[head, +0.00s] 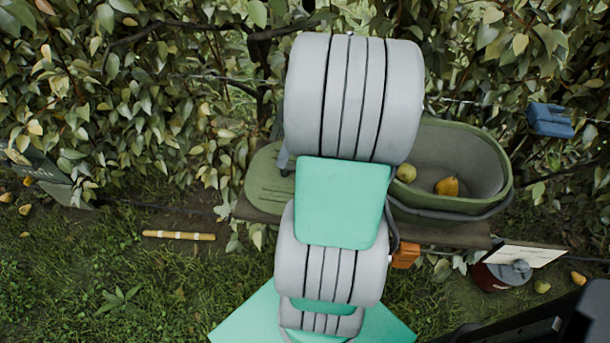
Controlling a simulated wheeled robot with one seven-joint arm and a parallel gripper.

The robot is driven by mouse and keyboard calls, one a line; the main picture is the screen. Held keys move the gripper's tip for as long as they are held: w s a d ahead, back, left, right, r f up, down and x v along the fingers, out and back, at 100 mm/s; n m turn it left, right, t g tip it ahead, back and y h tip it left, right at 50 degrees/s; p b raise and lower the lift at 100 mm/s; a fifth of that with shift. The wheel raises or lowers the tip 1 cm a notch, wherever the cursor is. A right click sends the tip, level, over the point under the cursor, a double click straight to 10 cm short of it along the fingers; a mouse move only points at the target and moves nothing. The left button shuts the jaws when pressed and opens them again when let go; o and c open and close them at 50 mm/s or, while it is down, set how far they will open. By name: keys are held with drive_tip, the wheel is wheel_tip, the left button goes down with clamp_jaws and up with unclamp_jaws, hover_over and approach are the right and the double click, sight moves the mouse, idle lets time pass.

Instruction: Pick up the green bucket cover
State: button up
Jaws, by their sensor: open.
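The green bucket cover (266,186) is a flat olive-green lid with a rounded end and shallow ridges. It lies on the plank in the middle of the head view, left of the bucket. My grey and teal arm crosses in front of it and hides its right part. The olive-green oval bucket (493,195) stands open on the right, with a green pear and a yellow pear inside. My gripper's jaws are hidden behind my arm. A small grey piece shows at the arm's left edge by the cover, but I cannot tell what it is.
The dark plank (445,235) bears cover and bucket. An orange object (405,255) sits below its edge. A dark red can (497,277) and a white board (525,254) are lower right. A yellow stick (179,235) lies on grass. A blue object (550,120) hangs by the foliage.

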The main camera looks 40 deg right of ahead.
drive_tip(key=s+d+f+n+y, duration=0.1)
drive_tip(key=s+d+f, duration=0.15)
drive_tip(key=d, duration=0.35)
drive_tip(key=shift+t, duration=0.4)
drive_tip(key=x, duration=0.6)
drive_tip(key=shift+s+a+f, duration=0.15)
drive_tip(key=shift+s+a, duration=0.05)
drive_tip(key=shift+a, duration=0.15)
drive_tip(key=shift+c, duration=0.6)
clamp_jaws()
